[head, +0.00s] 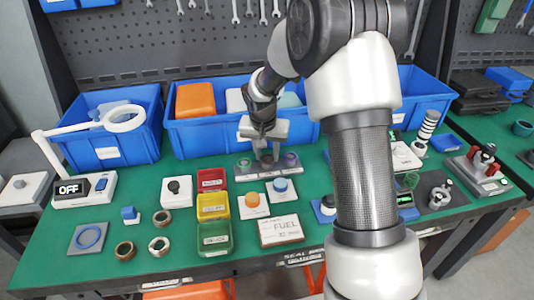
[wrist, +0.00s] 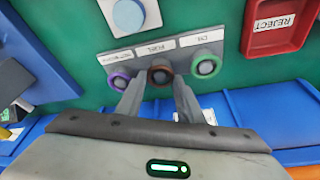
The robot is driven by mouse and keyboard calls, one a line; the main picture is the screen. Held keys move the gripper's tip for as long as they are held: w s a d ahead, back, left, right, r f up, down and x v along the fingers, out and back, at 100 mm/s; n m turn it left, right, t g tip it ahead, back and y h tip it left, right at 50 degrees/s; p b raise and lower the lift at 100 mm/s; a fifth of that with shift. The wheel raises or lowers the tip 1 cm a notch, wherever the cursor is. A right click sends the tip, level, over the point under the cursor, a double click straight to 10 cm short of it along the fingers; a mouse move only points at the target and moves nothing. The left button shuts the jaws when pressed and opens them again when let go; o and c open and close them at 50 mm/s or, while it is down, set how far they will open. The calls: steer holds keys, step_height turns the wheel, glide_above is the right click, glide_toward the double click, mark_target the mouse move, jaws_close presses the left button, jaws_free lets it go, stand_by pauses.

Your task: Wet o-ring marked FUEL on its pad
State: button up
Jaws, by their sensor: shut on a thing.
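The o-ring rack (head: 243,172) is a grey block with three ringed posts, below my gripper in the head view. In the wrist view the rack (wrist: 125,58) has white labels, the middle one reading FUEL. The brown o-ring (wrist: 160,75) sits at the middle post by that label. A purple ring (wrist: 119,80) and a green ring (wrist: 206,66) are on either side. My gripper (wrist: 161,82) is shut on the brown o-ring, one finger on each side; it also shows in the head view (head: 265,155). The white pad marked FUEL (head: 281,231) lies at the table's front.
Blue bins (head: 140,152) line the back. Red (head: 211,179), yellow (head: 213,206) and green (head: 215,239) trays stand left of the FUEL pad. Orange (head: 252,199) and blue (head: 280,185) round pieces stand between rack and pad. A lamp base reading OFF (head: 72,188) is far left.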

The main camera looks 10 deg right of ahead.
steer(key=shift+r+p, duration=0.8)
steer(key=shift+r, duration=0.8)
stand_by(0.6)
